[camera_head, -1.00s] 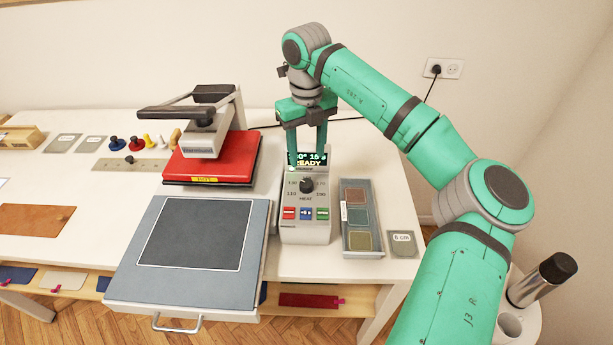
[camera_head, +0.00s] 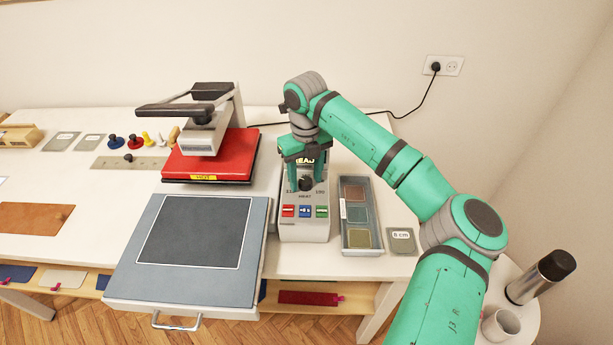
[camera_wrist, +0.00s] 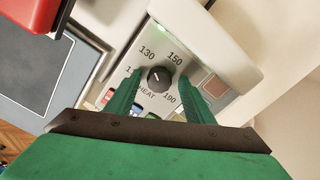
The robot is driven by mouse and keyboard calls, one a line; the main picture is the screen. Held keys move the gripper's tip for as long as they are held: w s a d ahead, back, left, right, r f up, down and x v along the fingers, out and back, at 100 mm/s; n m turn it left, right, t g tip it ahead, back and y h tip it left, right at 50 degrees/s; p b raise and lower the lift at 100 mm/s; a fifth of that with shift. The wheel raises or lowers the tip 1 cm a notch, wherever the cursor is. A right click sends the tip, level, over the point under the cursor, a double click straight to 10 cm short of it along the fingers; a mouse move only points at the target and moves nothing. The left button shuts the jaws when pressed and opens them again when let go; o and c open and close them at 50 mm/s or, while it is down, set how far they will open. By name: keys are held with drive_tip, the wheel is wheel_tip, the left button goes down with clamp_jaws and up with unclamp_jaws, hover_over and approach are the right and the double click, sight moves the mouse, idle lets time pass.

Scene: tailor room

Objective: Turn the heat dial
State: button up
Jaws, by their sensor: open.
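The heat dial (camera_head: 306,184) is a round black knob on the sloped face of a grey-white control box (camera_head: 304,228). In the wrist view the dial (camera_wrist: 159,79) shows a light pointer mark, with 130, 150 and 190 printed around it and HEAT below. My gripper (camera_head: 307,186) is open, its two green fingers pointing down on either side of the dial. In the wrist view the fingers (camera_wrist: 157,92) flank the dial with gaps on both sides and hold nothing. My gripper hides most of the box's display in the head view.
Red, blue and green buttons (camera_head: 305,211) sit just below the dial. The heat press with its red plate (camera_head: 210,165) and grey bed (camera_head: 125,285) stands to the left. A swatch tray (camera_head: 361,248) and a 6 cm card (camera_head: 401,240) lie to the right.

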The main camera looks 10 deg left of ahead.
drive_tip(key=shift+s, duration=0.1)
drive_tip(key=c, duration=1)
drive_tip(key=shift+c, duration=0.2)
drive_tip(key=shift+n, duration=0.4)
drive_tip(key=n, duration=0.4)
drive_tip(key=shift+n, duration=0.4)
drive_tip(key=n, duration=0.5)
drive_tip(key=shift+d+n, duration=0.1)
drive_tip(key=shift+n, duration=0.3)
drive_tip(key=o, duration=1)
drive_tip(key=shift+o, duration=0.2)
drive_tip(key=shift+n, duration=0.3)
